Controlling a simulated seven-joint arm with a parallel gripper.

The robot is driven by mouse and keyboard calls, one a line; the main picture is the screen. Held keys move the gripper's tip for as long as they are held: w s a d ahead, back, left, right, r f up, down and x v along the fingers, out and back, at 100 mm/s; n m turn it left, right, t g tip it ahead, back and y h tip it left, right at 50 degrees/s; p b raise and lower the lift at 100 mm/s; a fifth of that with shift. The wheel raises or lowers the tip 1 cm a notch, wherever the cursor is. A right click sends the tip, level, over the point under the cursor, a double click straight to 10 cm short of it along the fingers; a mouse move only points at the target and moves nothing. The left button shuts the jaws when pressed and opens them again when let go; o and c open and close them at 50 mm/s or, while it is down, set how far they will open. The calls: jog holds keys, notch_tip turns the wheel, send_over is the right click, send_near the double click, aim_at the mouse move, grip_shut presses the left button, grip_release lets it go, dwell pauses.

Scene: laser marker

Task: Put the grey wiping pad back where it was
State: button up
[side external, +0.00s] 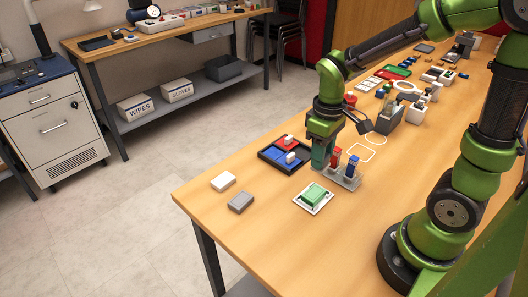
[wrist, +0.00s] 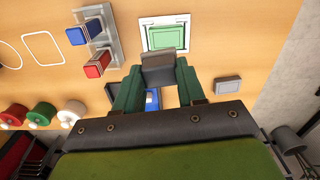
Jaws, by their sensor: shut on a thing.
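My gripper (side external: 321,160) is low over the near part of the table, its jaws pointing down. In the wrist view my gripper (wrist: 158,78) is shut on a grey block, which looks like the grey wiping pad (wrist: 158,60). In the side view the fingers hide the held pad, so its height above the table is hard to tell. Another grey block (side external: 241,202) lies flat on the table near the front left corner. It also shows in the wrist view (wrist: 228,85), apart from my gripper.
A white block (side external: 223,181) lies beside the loose grey block. A green block (side external: 314,194) sits on a white plate. A grey rack (side external: 348,183) holds red and blue upright pieces close to my gripper. A dark tray (side external: 272,155) has red and blue sections. White outlines (side external: 361,153) mark bare table.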

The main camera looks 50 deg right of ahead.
jog(key=s+a+f+n, duration=0.1)
jog(key=a+f+n, duration=0.1)
jog(key=a+n, duration=1.25)
jog(key=shift+s+d+f+n, duration=0.1)
jog(key=shift+d+f+n, duration=0.3)
jog(key=shift+f, duration=0.95)
jog(key=shift+w+d+f+n, duration=0.1)
jog(key=shift+d+f+n, duration=0.25)
jog(key=shift+f, duration=0.95)
jog(key=shift+s+d+f+n, duration=0.1)
jog(key=shift+d+f+n, duration=0.25)
jog(key=shift+f, duration=1)
jog(key=shift+f, duration=0.1)
jog(key=o, duration=1.1)
